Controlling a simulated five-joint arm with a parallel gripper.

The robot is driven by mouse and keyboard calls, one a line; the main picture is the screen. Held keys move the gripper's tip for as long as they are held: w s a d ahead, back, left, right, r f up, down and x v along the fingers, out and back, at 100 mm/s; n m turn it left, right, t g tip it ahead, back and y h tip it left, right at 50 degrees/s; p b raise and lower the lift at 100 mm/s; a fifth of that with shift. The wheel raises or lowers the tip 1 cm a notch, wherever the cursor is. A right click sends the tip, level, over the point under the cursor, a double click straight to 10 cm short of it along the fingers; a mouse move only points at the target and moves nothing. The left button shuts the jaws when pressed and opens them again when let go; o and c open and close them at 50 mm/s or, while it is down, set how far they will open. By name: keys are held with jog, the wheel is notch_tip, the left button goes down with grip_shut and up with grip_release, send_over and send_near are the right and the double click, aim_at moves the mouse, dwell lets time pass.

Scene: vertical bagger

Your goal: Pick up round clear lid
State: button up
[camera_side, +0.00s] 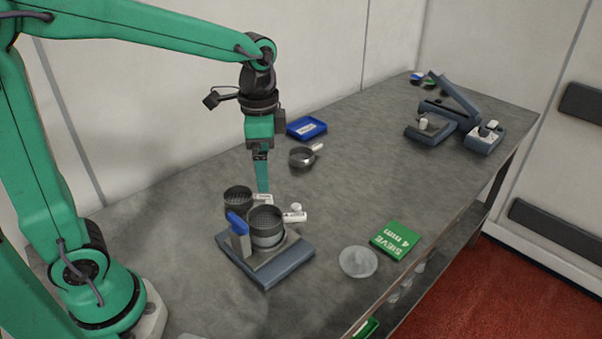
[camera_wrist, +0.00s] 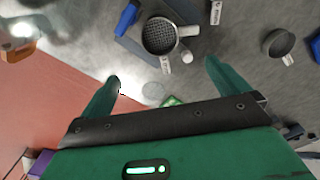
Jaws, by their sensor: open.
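The round clear lid (camera_side: 358,262) lies flat on the grey table near its front edge, left of the green sieve card. In the wrist view the lid (camera_wrist: 154,89) shows faintly between my two fingers, farther down on the table. My gripper (camera_side: 262,178) points down above the table, behind the sieve stand and well away from the lid. In the wrist view my gripper (camera_wrist: 162,72) has its fingers wide apart with nothing between them. It is open and empty.
A sieve (camera_side: 267,222) sits on a grey stand (camera_side: 285,270) with a blue handle. Other sieves (camera_side: 238,197) (camera_side: 302,157), a green card (camera_side: 396,240), a blue tray (camera_side: 306,128) and a grey device (camera_side: 450,113) stand around. The table's middle right is clear.

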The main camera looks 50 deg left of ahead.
jog(key=shift+w+d, duration=0.1)
jog(key=n, duration=0.8)
send_over(360, 255)
notch_tip(360, 255, down, 13)
jog(key=shift+f, duration=1.4)
jog(key=shift+f, duration=0.15)
jog(key=shift+f, duration=2.45)
jog(key=shift+c, duration=0.4)
jog(key=c, duration=0.9)
